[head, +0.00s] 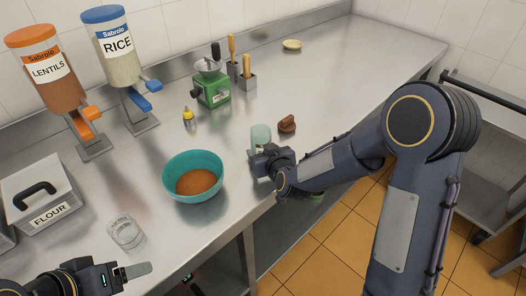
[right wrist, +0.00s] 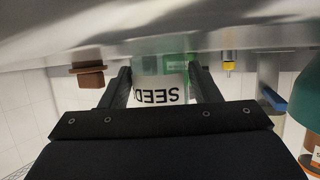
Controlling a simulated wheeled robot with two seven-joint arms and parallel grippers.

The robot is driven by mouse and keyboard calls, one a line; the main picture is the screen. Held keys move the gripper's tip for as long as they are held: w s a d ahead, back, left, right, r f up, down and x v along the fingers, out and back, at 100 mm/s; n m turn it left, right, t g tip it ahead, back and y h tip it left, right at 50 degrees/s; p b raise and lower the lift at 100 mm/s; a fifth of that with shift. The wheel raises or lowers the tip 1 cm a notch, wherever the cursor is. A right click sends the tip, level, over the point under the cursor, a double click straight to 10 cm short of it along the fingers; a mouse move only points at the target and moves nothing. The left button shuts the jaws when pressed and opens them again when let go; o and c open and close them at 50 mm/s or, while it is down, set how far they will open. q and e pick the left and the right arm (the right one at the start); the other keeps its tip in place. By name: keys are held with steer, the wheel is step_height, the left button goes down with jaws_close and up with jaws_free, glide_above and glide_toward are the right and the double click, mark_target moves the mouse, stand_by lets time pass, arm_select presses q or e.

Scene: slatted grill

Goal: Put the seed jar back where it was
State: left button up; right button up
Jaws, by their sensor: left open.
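The seed jar (head: 260,136) is a small clear jar with a greenish top part, near the counter's front edge. In the right wrist view, which is upside down, its white SEED label (right wrist: 162,90) shows between my right gripper's fingers. My right gripper (head: 262,158) is in front of the jar in the head view. Its two dark fingers (right wrist: 162,84) lie against both sides of the jar, low over the counter. I cannot tell whether the jar touches the counter. My left gripper (head: 135,270) is open and empty at the lower left.
A teal bowl (head: 193,191) of brown contents and an empty glass (head: 126,233) stand to the left. A brown object (head: 287,124) is close behind the jar. The counter's far right (head: 370,60) is clear.

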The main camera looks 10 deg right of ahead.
steer(key=shift+o, duration=1.4)
steer(key=shift+s+r, duration=0.2)
steer(key=shift+r, duration=0.1)
steer(key=v, duration=1.1)
steer(key=shift+s+d, duration=0.1)
steer(key=shift+s, duration=0.15)
steer(key=shift+s+d+r, duration=0.15)
steer(key=shift+r, duration=0.1)
steer(key=s+d+r+m+g, duration=0.1)
steer(key=s+d+m+g, duration=0.1)
steer(key=s, duration=0.9)
steer(key=s+d+r+m+g+y, duration=0.1)
steer(key=s+d+g, duration=0.4)
steer(key=s, duration=0.6)
steer(key=shift+m+g, duration=0.3)
steer(key=shift+m, duration=0.2)
